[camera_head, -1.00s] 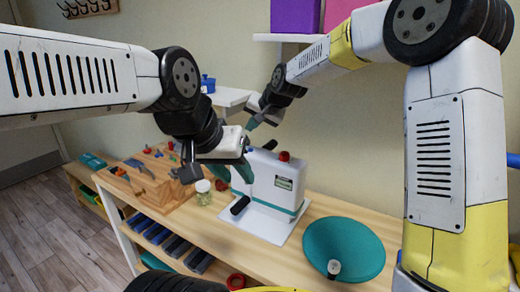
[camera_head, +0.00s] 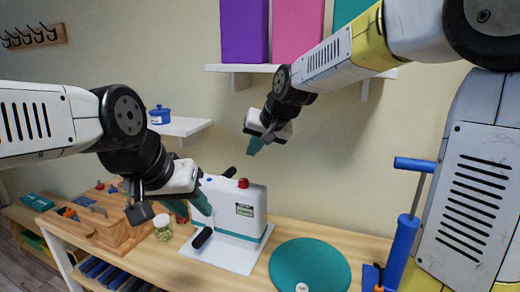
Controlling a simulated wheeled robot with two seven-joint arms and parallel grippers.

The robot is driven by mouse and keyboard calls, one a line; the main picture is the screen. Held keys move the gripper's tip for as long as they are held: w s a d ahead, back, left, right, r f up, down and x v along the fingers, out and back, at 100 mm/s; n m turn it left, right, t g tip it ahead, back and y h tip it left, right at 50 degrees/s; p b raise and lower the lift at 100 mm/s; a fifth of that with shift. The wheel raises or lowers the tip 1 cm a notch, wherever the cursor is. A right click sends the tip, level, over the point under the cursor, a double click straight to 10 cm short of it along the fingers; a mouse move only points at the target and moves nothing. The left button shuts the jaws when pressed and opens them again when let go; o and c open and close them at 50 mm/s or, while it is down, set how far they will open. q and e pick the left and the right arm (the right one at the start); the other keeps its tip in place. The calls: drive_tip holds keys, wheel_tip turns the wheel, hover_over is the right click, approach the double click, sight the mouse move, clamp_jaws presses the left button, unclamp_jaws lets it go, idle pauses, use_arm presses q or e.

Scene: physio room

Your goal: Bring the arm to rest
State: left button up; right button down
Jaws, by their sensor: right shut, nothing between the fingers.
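My right arm comes in from the upper right. Its gripper (camera_head: 255,147) hangs in the air in front of the wall, above the white machine (camera_head: 232,212). Its teal fingertips are together with nothing between them. My left gripper (camera_head: 190,205) comes in from the left and hangs just in front of the machine's left side. Its teal fingers look apart and appear empty; they overlap the machine's edge in this view, and I cannot tell whether they touch it.
The wooden table (camera_head: 255,270) carries a teal disc (camera_head: 310,266), a lidded jar (camera_head: 162,228) and a wooden tool board (camera_head: 95,235). A blue pump (camera_head: 402,245) stands at right. Above are a wall shelf (camera_head: 235,68) with boxes and a shelf with a blue pot (camera_head: 159,115).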

drive_tip(key=s+d+f+h, duration=0.1)
drive_tip(key=s+d, duration=0.7)
drive_tip(key=s, duration=0.3)
drive_tip(key=s+d+f+h, duration=0.1)
drive_tip(key=s+d+f, duration=0.1)
drive_tip(key=s+d, duration=0.7)
drive_tip(key=s, duration=0.3)
drive_tip(key=shift+s+d+g+h, duration=0.25)
drive_tip(key=shift+g+h, duration=0.05)
